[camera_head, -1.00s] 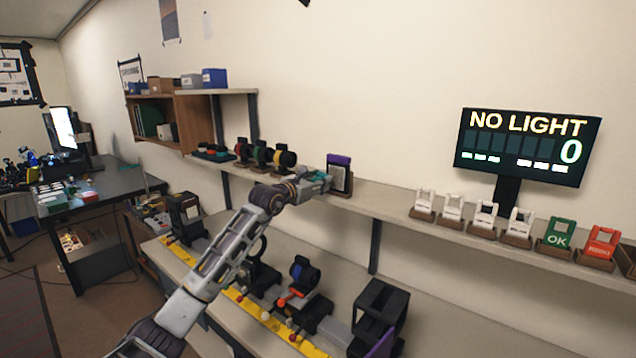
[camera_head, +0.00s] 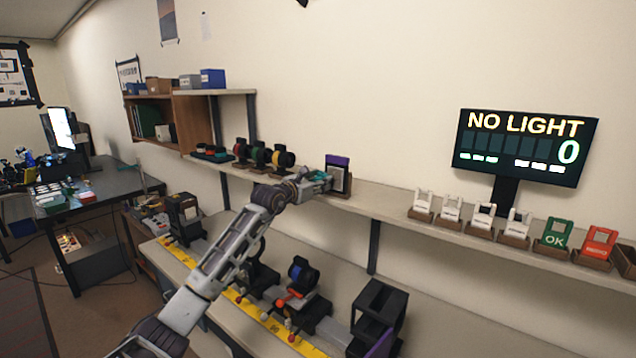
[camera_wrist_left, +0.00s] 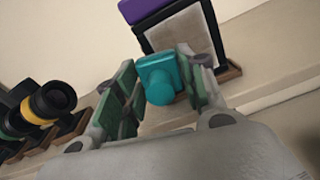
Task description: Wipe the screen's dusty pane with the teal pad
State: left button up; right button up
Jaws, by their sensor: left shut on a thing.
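The screen (camera_head: 338,178) stands upright on the wall shelf, with a purple top, a dark frame and a greyish pane. In the left wrist view its pane (camera_wrist_left: 186,36) looks dull grey-beige and fills the frame's opening. My left gripper (camera_head: 318,179) is at the screen's left front, shut on the teal pad (camera_wrist_left: 158,78). The pad is between the two fingers, facing the lower part of the pane. I cannot tell whether it touches the pane. My right gripper is not in view.
Coloured ringed lens parts (camera_head: 262,155) stand on the shelf left of the screen. White holders (camera_head: 452,208) and green and red cards stand to the right, below a display (camera_head: 527,147) reading NO LIGHT. A yellow rail (camera_head: 262,313) with mounts lies on the bench below.

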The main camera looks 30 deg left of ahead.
pick_arm(q)
jog(key=shift+w, duration=0.1)
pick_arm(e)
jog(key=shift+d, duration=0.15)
pick_arm(q)
jog(key=shift+w, duration=0.2)
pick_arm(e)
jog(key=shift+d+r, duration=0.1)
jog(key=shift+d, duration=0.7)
pick_arm(q)
jog(key=shift+d, duration=0.15)
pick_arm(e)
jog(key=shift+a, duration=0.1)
